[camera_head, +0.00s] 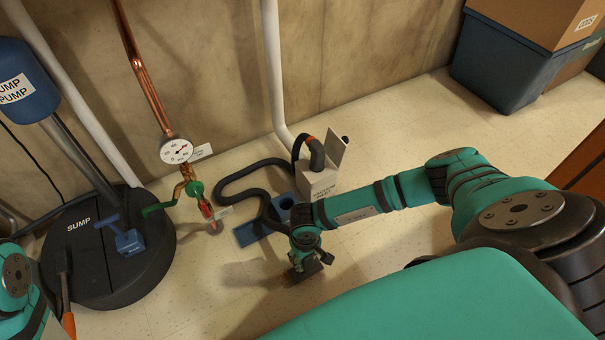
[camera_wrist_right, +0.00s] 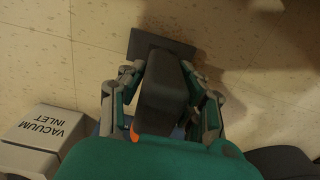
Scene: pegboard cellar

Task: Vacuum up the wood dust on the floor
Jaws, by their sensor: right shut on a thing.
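My right gripper (camera_head: 305,262) is shut on a dark vacuum nozzle (camera_wrist_right: 165,90), low over the floor. In the right wrist view the fingers (camera_wrist_right: 163,95) flank the nozzle, and its wide flat head (camera_wrist_right: 150,43) is by the floor. Brownish wood dust (camera_wrist_right: 225,22) shows faintly beside and beyond the head; in the head view it lies by the nozzle (camera_head: 298,274). A black hose (camera_head: 235,180) winds from the white vacuum inlet box (camera_head: 318,183), whose flap is up. My left gripper is out of view; only part of that arm shows at the lower left.
A black sump lid (camera_head: 110,285) with a blue pump stands at left. A copper pipe with gauge (camera_head: 176,150) and green valve comes down beside it. A blue holder (camera_head: 246,234) lies behind the gripper. Blue bins (camera_head: 497,70) stand at back right. Floor between is open.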

